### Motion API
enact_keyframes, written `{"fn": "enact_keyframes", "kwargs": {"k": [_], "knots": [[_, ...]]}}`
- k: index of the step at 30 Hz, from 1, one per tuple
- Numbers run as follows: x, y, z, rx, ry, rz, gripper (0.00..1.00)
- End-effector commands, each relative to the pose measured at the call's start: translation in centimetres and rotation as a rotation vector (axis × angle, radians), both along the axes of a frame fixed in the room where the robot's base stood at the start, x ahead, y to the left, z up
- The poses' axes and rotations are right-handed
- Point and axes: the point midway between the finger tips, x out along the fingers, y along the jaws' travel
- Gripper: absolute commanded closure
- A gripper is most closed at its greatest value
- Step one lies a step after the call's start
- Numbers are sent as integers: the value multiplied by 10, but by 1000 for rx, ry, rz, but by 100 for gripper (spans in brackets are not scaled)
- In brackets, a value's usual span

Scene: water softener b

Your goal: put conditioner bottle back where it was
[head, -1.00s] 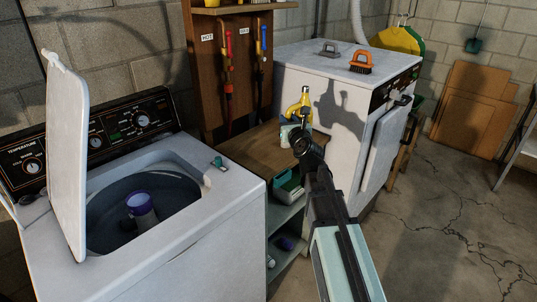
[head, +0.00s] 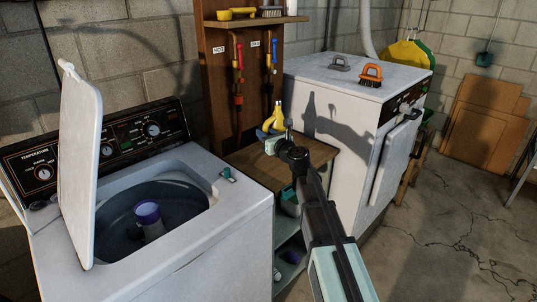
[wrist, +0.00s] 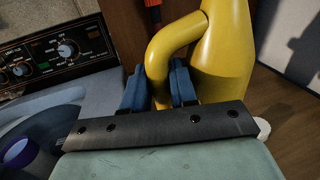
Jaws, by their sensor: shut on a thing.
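The yellow conditioner bottle (head: 275,117) is near the back of the wooden tabletop (head: 305,173), between the washer and the dryer. My gripper (head: 266,134) is shut on its handle. In the wrist view the yellow bottle (wrist: 225,60) fills the upper right, its curved handle passing between the blue fingers of my gripper (wrist: 160,85). The bottle's base is hidden behind my gripper, so I cannot tell whether it touches the tabletop.
The open-lidded washer (head: 240,215) stands left, the white dryer (head: 345,120) right. A board with red and blue valves (head: 237,90) rises behind. Orange brush (head: 370,75) sits on the dryer. An open shelf (head: 290,255) lies below the tabletop.

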Motion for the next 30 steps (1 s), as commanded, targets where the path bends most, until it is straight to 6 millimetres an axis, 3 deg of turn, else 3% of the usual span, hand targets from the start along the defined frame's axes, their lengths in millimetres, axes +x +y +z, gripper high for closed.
{"fn": "enact_keyframes", "kwargs": {"k": [3,11,18,30], "knots": [[0,0,-17,1,2,-2,100],[0,0,-32,0,0,-2,100],[0,0,-59,0,1,-2,100],[0,0,-65,1,-1,-2,100]]}}
